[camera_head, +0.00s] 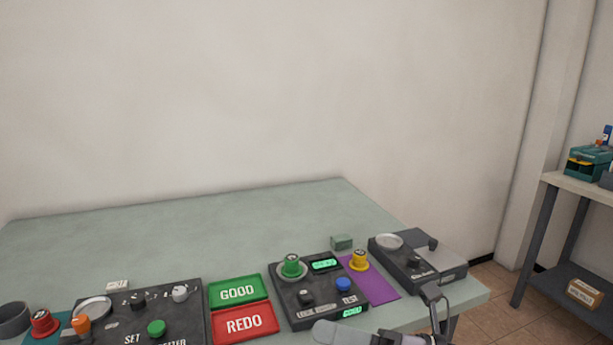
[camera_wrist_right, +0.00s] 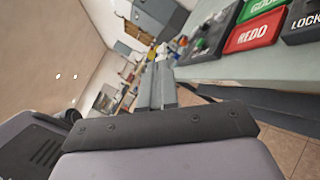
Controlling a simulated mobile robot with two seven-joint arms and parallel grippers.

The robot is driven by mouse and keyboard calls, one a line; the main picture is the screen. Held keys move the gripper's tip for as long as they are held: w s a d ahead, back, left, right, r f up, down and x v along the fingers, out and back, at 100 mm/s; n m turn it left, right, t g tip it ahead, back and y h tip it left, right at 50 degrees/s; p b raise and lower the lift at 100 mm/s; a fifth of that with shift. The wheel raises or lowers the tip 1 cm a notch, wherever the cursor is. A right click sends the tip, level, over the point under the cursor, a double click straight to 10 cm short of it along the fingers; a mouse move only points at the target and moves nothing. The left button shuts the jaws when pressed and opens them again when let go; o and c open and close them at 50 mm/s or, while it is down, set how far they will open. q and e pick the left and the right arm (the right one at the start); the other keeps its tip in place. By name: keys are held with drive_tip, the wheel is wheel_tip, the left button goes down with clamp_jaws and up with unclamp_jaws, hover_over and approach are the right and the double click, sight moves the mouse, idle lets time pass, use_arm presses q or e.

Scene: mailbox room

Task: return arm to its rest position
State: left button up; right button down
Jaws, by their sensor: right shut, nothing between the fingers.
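My right gripper (camera_head: 432,293) shows at the bottom right of the head view, dark and small, at the table's front edge beside the rightmost device. It is shut with nothing between its fingers. Part of my grey right arm (camera_head: 350,334) shows at the bottom edge, in front of the table. My left arm and gripper are in neither view.
The pale green table (camera_head: 200,225) holds a dark control box (camera_head: 180,325), a green GOOD tray (camera_head: 238,290), a red REDO tray (camera_head: 244,323), a test device (camera_head: 318,290), a purple mat (camera_head: 378,288) and a black device (camera_head: 425,262). A shelf (camera_head: 575,183) stands at right. The table's back is clear.

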drive_tip(key=d+f+m+t+h+p, duration=0.2)
drive_tip(key=d+f+m+t+h, duration=0.3)
drive_tip(key=m, duration=0.8)
drive_tip(key=d+f+m+t+h+p, duration=0.25)
drive_tip(key=d+m+t+h, duration=0.35)
drive_tip(key=m, duration=0.7)
drive_tip(key=s+d+f+m+g+h+p, duration=0.1)
drive_tip(key=s+d+f+m+g+h, duration=0.1)
drive_tip(key=s+f+m, duration=0.4)
drive_tip(key=s+d+f+m+g+h, duration=0.3)
drive_tip(key=s+f+m, duration=0.3)
drive_tip(key=f, duration=0.5)
drive_tip(key=shift+s+d+f+m+g+p, duration=0.15)
drive_tip(key=shift+s+d+m+g+p, duration=0.2)
drive_tip(key=shift+s+g, duration=0.35)
